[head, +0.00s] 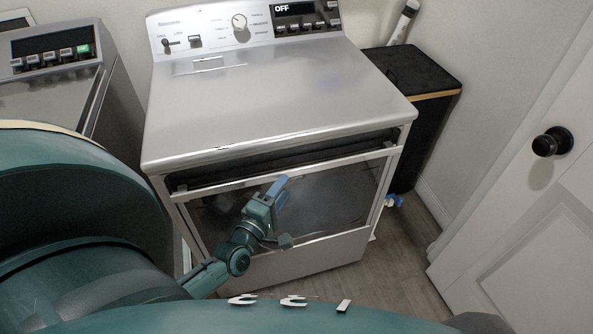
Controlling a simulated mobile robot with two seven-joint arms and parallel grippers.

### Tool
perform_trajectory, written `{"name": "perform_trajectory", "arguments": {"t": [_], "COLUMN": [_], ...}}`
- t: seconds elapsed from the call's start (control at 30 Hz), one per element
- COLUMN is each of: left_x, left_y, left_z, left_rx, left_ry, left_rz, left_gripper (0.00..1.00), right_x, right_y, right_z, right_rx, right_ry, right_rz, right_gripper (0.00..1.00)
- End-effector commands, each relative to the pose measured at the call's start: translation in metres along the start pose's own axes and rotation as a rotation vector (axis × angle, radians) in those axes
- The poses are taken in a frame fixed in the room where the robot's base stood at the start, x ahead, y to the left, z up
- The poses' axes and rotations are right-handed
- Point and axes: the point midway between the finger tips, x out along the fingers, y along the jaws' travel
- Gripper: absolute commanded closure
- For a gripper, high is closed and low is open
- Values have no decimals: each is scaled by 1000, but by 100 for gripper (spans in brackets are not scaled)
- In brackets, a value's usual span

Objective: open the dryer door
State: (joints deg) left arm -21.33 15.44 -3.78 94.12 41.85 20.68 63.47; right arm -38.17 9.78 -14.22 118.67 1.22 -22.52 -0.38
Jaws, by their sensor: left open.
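The dryer (270,95) is the grey machine in the middle, with a dial and a display reading OFF. Its front door (340,195) has a dark glass window in a silver frame. A dark gap shows between the door's top edge and the dryer's top, so the door looks tipped a little outward. My left gripper (282,215) is in front of the door window, below the top edge of the frame. Its fingers are spread, one blue and one grey, with nothing between them. I cannot tell whether it touches the door. My right gripper is not in view.
Another machine (55,85) with lit buttons stands at the left. A black box (418,75) stands right of the dryer near the wall. A white room door (530,220) with a black knob (552,142) is at the right. Some wooden floor (390,250) is clear.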

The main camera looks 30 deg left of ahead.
Motion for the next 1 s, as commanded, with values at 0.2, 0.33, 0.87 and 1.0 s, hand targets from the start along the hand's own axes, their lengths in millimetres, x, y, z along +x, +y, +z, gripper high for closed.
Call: {"name": "perform_trajectory", "arguments": {"t": [0.2,0.33,0.87,1.0], "left_x": [46,64,77,76], "left_y": [1,0,-1,-1], "left_z": [1,1,1,1], "left_rx": [2,3,3,3], "left_ry": [-1,-2,-2,-2], "left_rz": [2,0,-2,-2], "left_gripper": [55,55,59,71], "right_x": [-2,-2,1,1], "right_y": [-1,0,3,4], "right_z": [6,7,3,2], "right_rx": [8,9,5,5], "right_ry": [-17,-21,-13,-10], "right_rz": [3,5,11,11], "right_gripper": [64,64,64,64]}}
